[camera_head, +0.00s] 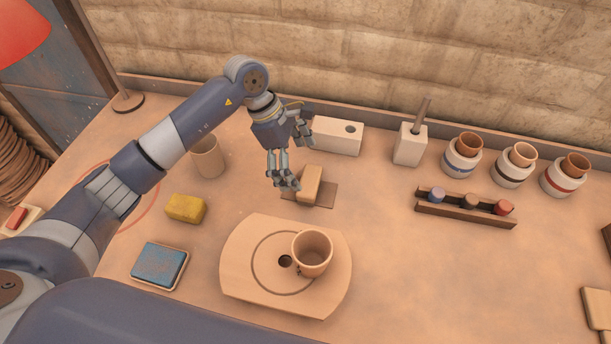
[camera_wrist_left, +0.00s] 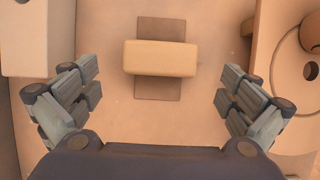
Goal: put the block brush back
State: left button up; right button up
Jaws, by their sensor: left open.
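A tan wooden block, seemingly the block brush (camera_head: 311,184), lies on a flat dark brown rectangle (camera_head: 328,194) behind the round-ended board. In the left wrist view the block (camera_wrist_left: 160,58) lies crosswise over the brown rectangle (camera_wrist_left: 158,89), whose ends show on both sides of it. Any bristles underneath are hidden. My left gripper (camera_head: 297,158) is open and empty, above and beside the block. In the left wrist view its fingers (camera_wrist_left: 160,92) are spread wide, one on each side of the block and apart from it. My right gripper is not in view.
A white block with a hole (camera_head: 335,137) stands close behind the gripper. A cup (camera_head: 312,252) sits on the board (camera_head: 245,280) in front. A beige cup (camera_head: 207,157), yellow sponge (camera_head: 186,208) and blue pad (camera_head: 159,265) are left. Jars and a rack (camera_head: 465,211) are right.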

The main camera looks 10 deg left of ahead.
pick_arm(q)
jog(key=v, duration=0.6)
jog(key=shift+r+b, duration=0.35)
jog(key=shift+b, duration=0.05)
jog(key=shift+a, duration=0.1)
